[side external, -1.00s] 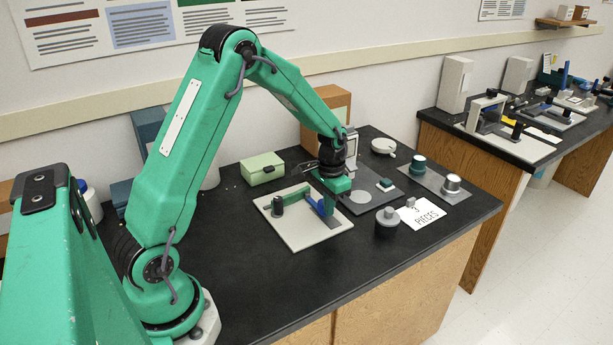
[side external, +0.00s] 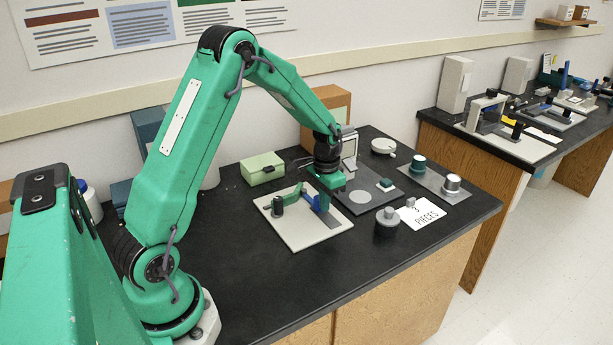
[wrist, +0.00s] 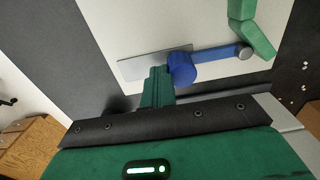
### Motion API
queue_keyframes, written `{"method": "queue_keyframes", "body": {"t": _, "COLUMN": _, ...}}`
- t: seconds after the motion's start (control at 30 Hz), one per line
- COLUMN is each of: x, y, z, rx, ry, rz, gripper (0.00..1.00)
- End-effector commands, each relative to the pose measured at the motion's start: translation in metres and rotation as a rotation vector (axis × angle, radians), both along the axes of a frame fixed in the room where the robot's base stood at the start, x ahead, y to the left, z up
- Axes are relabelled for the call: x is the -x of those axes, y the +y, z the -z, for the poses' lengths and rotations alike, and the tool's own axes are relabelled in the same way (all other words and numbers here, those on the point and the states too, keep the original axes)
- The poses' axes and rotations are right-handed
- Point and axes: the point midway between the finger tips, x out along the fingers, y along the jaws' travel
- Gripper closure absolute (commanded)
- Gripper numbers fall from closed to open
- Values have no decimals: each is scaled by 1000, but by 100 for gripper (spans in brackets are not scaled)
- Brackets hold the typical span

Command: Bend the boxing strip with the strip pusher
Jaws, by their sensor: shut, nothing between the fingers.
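The boxing strip (side external: 291,194) is green and stands on a pale board; the wrist view shows it as two segments meeting at an angle (wrist: 250,32), partly cut off by the top edge. The strip pusher (wrist: 215,54) is a blue arm with a round blue knob at one end and a grey pivot at the other, close to the strip. It also shows in the side view (side external: 315,203), partly hidden by my gripper. My gripper (wrist: 158,75) is shut and empty, its fingers close beside the knob. I cannot tell whether they touch it.
The pale board (side external: 300,238) carries a dark cylinder (side external: 277,207) at its left and a grey plate (wrist: 140,66) by the knob. A green box (side external: 262,168) stands behind. A grey weight (side external: 387,220) and a card (side external: 420,213) stand right. The front-left bench top is clear.

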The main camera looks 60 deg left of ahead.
Motion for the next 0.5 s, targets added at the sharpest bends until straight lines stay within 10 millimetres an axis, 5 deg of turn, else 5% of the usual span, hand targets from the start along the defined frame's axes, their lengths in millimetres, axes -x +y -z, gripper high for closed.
{"method": "queue_keyframes", "body": {"t": 0.5, "x": 0, "y": 12, "z": 0, "rx": 0, "ry": 1, "rz": -2, "gripper": 100}}
